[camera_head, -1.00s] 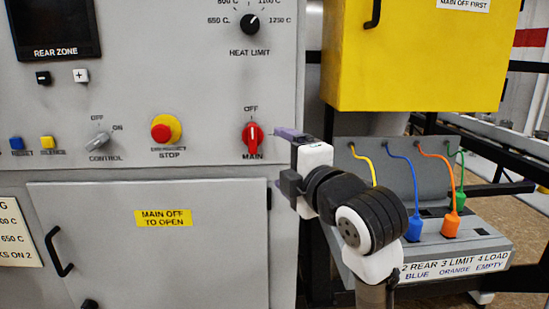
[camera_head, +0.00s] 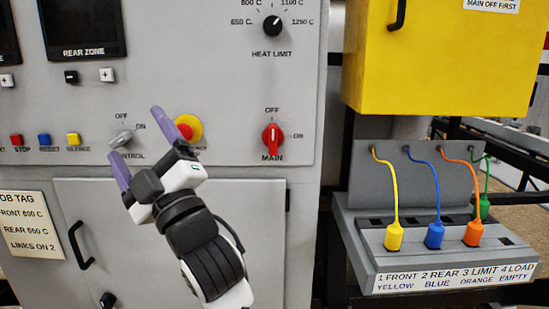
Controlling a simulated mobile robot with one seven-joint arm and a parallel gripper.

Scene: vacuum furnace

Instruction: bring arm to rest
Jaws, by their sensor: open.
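My gripper (camera_head: 138,146) has two purple fingers, spread apart and empty. It is in front of the grey furnace panel (camera_head: 235,90), below and left of the emergency stop (camera_head: 189,130), which it partly covers along with its label. One fingertip is near the CONTROL knob (camera_head: 122,138) in the picture; I cannot tell the depth gap. My arm (camera_head: 205,250) reaches up from the lower middle, in front of the grey lower door (camera_head: 275,250). The red MAIN switch (camera_head: 272,140) stands clear to the right, its handle upright toward OFF.
The lower door has a black handle (camera_head: 79,245). A job tag (camera_head: 32,225) is at left.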

